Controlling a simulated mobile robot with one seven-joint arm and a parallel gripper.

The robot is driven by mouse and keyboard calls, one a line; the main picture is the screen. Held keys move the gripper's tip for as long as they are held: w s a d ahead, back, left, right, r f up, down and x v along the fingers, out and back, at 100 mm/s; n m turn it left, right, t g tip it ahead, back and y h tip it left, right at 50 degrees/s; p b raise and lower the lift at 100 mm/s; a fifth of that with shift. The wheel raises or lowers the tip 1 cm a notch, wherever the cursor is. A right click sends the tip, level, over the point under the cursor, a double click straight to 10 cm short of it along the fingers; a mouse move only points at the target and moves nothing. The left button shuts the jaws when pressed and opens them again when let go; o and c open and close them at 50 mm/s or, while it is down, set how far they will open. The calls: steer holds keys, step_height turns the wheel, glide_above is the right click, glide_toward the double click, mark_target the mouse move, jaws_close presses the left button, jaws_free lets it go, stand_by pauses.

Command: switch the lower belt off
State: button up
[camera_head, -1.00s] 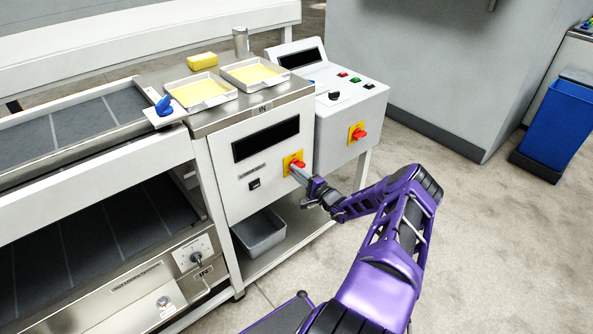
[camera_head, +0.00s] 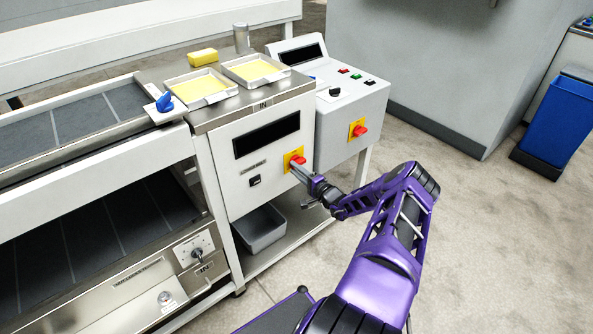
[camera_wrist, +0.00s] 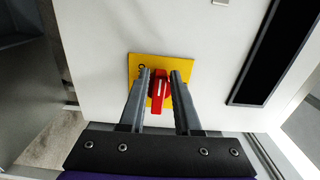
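A red rotary switch (camera_head: 299,160) on a yellow plate (camera_head: 287,158) sits on the white front panel below the steel top. In the wrist view the red knob (camera_wrist: 159,88) stands between my two fingers, its pale-marked grip roughly upright in the picture and in line with the fingers. My gripper (camera_head: 297,169) is at this switch. In the wrist view my gripper (camera_wrist: 161,74) has its fingers apart on either side of the knob, with yellow plate (camera_wrist: 135,64) showing around them. I cannot tell whether either finger touches the knob. The lower belt (camera_head: 90,245) lies under the upper belt at left.
A second red switch (camera_head: 360,130) on yellow is on the grey control box (camera_head: 345,110) at right. A grey bin (camera_head: 262,232) stands below the panel. A dial (camera_head: 196,252) is beside the lower belt. Trays of yellow sheets (camera_head: 204,102) lie on top.

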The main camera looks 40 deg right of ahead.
steer(key=shift+o, duration=1.1)
steer(key=shift+s, duration=0.1)
steer(key=s+d+p, duration=0.1)
steer(key=s, duration=1.6)
steer(key=shift+d, duration=0.15)
